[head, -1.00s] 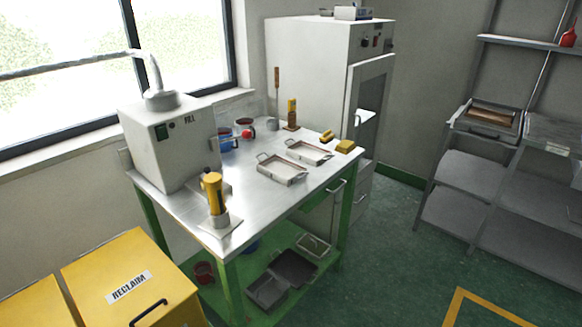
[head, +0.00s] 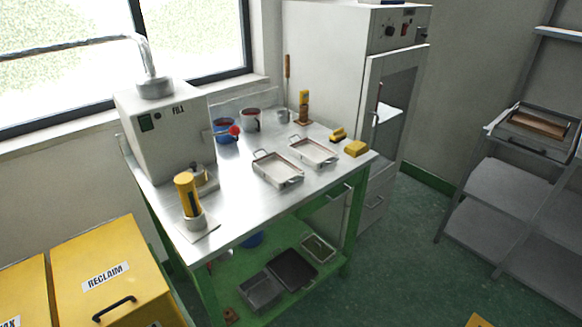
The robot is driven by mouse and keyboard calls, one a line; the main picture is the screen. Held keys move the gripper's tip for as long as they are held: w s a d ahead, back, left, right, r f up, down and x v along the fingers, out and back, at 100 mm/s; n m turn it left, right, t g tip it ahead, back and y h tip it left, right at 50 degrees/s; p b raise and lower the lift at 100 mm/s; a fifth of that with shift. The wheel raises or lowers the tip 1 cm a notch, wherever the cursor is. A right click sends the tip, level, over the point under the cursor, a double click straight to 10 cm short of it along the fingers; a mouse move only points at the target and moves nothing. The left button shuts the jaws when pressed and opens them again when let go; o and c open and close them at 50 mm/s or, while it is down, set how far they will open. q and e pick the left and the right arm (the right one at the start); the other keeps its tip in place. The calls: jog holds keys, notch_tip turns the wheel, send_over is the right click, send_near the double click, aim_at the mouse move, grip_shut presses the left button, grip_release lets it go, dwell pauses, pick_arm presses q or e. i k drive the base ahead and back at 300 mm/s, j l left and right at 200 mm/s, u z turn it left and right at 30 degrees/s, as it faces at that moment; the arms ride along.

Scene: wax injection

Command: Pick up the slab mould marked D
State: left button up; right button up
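No letter D can be read on anything in view, so I cannot tell which item is the slab mould marked D. Two shallow metal trays with end handles lie side by side on the steel-topped bench (head: 235,215): a nearer tray (head: 278,170) and a farther tray (head: 314,153). More trays sit on the bench's green lower shelf: a grey tray (head: 261,291), a dark tray (head: 293,269) and a small handled tray (head: 318,248). Neither of my grippers is in view.
A white machine (head: 165,135) and a yellow cylinder (head: 187,195) stand on the bench's left. Yellow blocks (head: 356,149) lie at its right corner. A yellow RECLAIM bin (head: 110,275) is front left, a white cabinet (head: 345,80) behind.

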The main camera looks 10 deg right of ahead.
aim_at(279, 171)
jog(key=i+l, duration=0.1)
jog(key=l, duration=0.3)
jog(key=i+l, duration=0.15)
jog(key=l, duration=0.25)
jog(key=i+l, duration=0.1)
jog(key=l, duration=0.25)
